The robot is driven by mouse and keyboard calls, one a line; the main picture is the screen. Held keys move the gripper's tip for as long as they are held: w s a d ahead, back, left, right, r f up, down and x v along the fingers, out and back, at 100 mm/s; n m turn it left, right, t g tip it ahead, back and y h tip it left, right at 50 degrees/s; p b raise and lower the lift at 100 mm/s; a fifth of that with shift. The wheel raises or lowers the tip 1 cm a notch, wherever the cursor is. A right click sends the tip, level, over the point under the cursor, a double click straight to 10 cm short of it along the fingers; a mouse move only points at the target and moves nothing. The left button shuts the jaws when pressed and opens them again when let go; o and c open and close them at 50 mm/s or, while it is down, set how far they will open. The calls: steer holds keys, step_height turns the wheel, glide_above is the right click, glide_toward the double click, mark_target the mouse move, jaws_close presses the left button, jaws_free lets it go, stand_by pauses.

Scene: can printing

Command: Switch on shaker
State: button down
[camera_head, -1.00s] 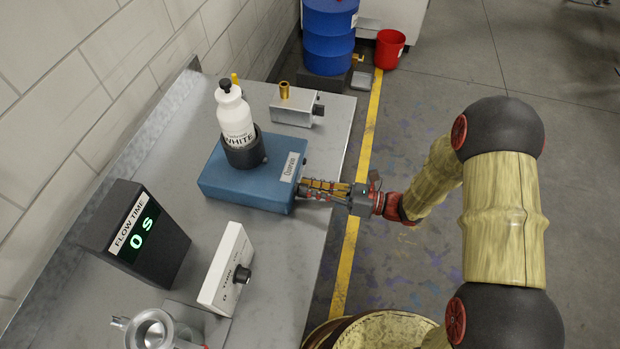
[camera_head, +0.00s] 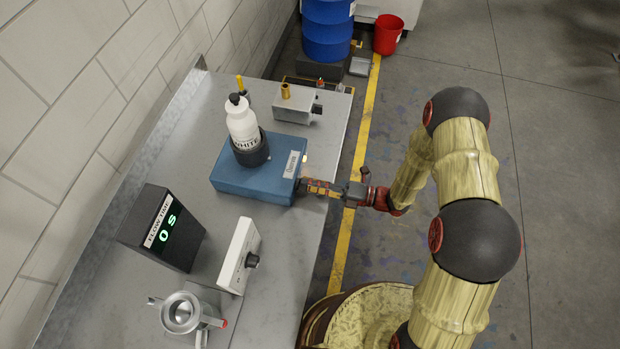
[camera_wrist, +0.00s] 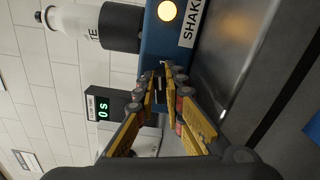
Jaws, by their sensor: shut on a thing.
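The shaker is a blue box (camera_head: 240,178) on the metal table, with a white label and a black cup holder on top. A white bottle (camera_head: 240,118) labelled WHITE stands in the holder. A lamp (camera_wrist: 167,11) on the shaker's front glows warm yellow-white; it also shows as a small bright spot in the head view (camera_head: 305,158). My gripper (camera_head: 303,187) is at the shaker's front face, below the label. In the wrist view its fingertips (camera_wrist: 161,80) are closed together on the shaker's switch, which they mostly hide.
A flow time display (camera_head: 164,230) reads 0 s. A white box with a black knob (camera_head: 239,256) and a metal cup (camera_head: 180,312) stand nearer on the table. A grey box with a brass fitting (camera_head: 292,105) is behind the shaker. A blue drum and red bucket (camera_head: 388,35) stand beyond.

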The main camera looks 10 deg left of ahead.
steer(key=shift+f+m+p, duration=0.1)
steer(key=shift+m+p, duration=0.55)
steer(key=shift+m, duration=0.55)
steer(key=shift+w, duration=0.1)
steer(key=c, duration=1.9)
jaws_free()
